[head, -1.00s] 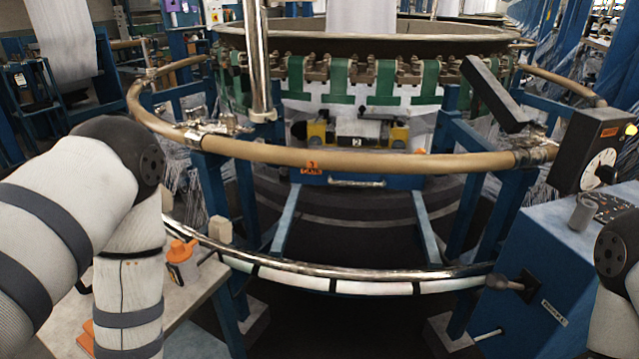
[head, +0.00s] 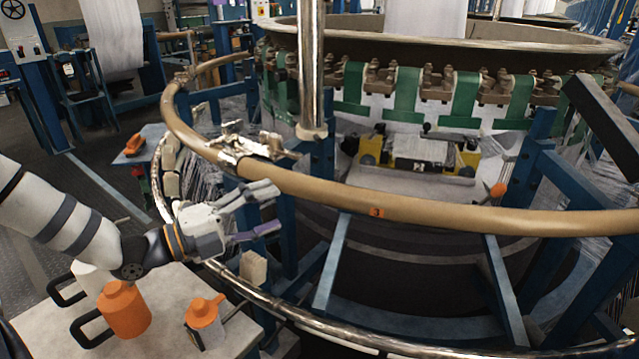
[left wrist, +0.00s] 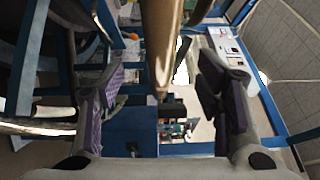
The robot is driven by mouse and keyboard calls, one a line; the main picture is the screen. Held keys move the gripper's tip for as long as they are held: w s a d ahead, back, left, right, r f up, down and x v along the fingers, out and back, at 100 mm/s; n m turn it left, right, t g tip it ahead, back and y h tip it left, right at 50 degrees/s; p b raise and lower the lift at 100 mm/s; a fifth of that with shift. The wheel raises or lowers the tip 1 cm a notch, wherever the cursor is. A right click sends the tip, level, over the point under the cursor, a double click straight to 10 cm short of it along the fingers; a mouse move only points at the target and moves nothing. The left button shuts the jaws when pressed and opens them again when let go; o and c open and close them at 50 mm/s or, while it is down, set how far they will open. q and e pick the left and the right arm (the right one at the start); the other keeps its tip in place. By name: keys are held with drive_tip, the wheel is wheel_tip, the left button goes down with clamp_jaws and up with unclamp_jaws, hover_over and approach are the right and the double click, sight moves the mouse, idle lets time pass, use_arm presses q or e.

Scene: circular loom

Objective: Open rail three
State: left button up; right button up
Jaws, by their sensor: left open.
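Rail three (head: 440,215) is a brown curved rail with a small orange tag marked 3 (head: 376,212). It runs across the front of the loom in the head view. A metal latch or hinge fitting (head: 250,147) sits near its left end. My left gripper (head: 268,208) is open and empty, just below and left of the rail near that fitting. In the left wrist view a brown bar (left wrist: 160,40), apparently the rail, stands between the two open fingers (left wrist: 165,90). I cannot tell whether they touch it. My right gripper is not in view.
A lower chrome rail (head: 300,318) curves below. A vertical chrome post (head: 311,75) stands behind the rail. Blue frame beams flank it.

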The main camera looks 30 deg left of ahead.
sight(310, 196)
use_arm(q)
drive_tip(key=x, duration=0.3)
drive_tip(key=shift+w+d, duration=0.1)
drive_tip(key=shift+d, duration=0.35)
drive_tip(key=shift+w+d, duration=0.15)
drive_tip(key=shift+w, duration=0.2)
drive_tip(key=b+x, duration=0.1)
drive_tip(key=x, duration=0.2)
drive_tip(key=b+x, duration=0.1)
drive_tip(key=x, duration=0.3)
drive_tip(key=shift+f, duration=0.25)
drive_tip(key=shift+w+r, duration=0.15)
drive_tip(key=shift+r, duration=0.15)
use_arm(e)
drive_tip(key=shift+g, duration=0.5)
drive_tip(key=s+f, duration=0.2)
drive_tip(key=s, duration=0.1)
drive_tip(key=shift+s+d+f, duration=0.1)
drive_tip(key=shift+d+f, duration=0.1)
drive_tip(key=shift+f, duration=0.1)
use_arm(q)
drive_tip(key=shift+c, duration=0.3)
